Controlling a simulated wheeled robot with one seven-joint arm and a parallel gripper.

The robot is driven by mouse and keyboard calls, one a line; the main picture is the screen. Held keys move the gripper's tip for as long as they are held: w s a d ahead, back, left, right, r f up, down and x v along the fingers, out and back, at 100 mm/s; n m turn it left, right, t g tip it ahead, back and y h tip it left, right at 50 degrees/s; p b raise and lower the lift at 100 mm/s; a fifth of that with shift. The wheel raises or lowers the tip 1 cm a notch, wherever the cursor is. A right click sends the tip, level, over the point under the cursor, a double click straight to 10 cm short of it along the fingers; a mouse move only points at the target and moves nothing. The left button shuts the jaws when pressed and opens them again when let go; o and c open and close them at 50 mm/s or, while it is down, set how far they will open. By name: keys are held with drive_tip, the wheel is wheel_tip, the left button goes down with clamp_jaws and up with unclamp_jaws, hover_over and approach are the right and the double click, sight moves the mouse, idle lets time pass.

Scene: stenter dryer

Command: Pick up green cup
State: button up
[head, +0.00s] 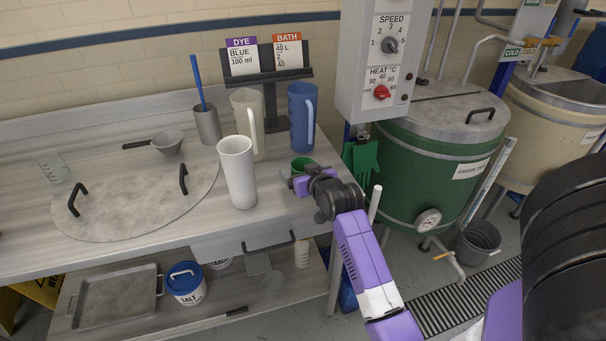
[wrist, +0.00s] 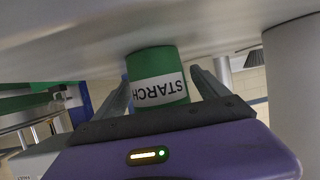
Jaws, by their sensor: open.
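The green cup (head: 302,164) stands on the worktop near its right end, partly hidden behind my gripper (head: 297,181) in the head view. In the wrist view, which is upside down, the green cup (wrist: 156,62) has a white label reading STARCH. My gripper's two fingers reach along either side of the cup, with a visible gap on the right side in the wrist view. The jaws are open and the cup rests on the table surface. Contact on the left side is hard to tell.
A tall white cup (head: 238,172) stands just left of my gripper. A blue jug (head: 301,116) and a cream jug (head: 246,112) stand behind. A grey control box (head: 378,70) hangs above right. A green vat (head: 425,170) is beyond the table's right edge.

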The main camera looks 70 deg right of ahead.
drive_tip(key=shift+w+d+f, duration=0.3)
drive_tip(key=shift+w+d, duration=0.05)
drive_tip(key=c, duration=1.5)
drive_tip(key=shift+o, duration=0.2)
drive_tip(key=shift+r, duration=0.1)
